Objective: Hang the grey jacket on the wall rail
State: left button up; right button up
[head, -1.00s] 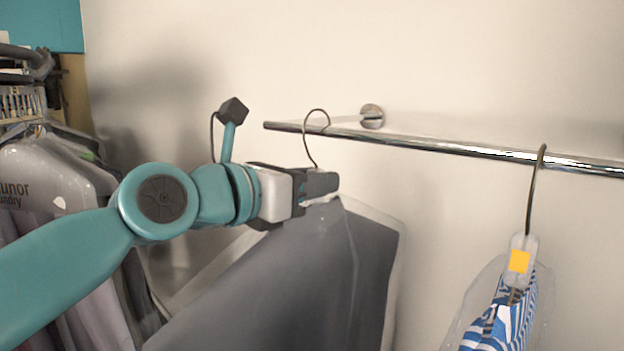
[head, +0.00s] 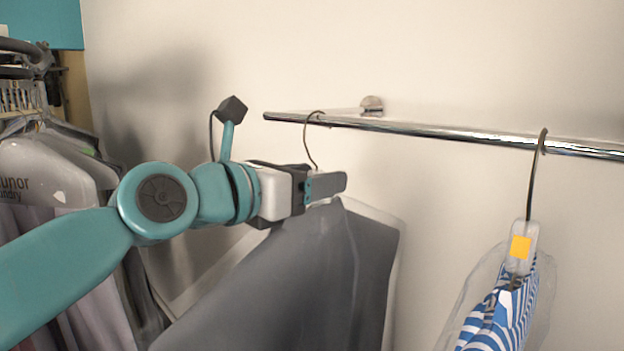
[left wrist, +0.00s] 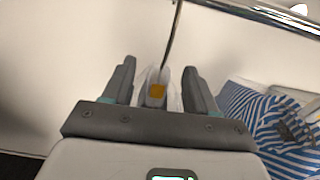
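The grey jacket (head: 310,265), in a clear cover, hangs below my left gripper in the head view. Its wire hook (head: 309,142) loops over the wall rail (head: 410,127) near the rail's left end and appears to rest on it. My left gripper (head: 328,186) is at the hanger's neck with its fingers spread. In the left wrist view the fingers (left wrist: 160,76) stand apart on both sides of the pale neck with an orange tag (left wrist: 157,91), with gaps showing. My right gripper is out of view.
A blue-and-white striped garment (head: 500,305) in a clear cover hangs further right on the rail. A rack of covered clothes (head: 50,175) stands at the left. The rail between the two hooks is free. A wall mount (head: 372,104) holds the rail.

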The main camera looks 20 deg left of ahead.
pick_arm(q)
jog(key=shift+w+f, duration=0.1)
jog(key=shift+f, duration=0.1)
jog(key=b+v, duration=0.2)
jog(key=v, duration=1.4)
jog(key=shift+s+r, duration=0.25)
jog(key=shift+o, duration=0.5)
jog(key=shift+w, duration=0.1)
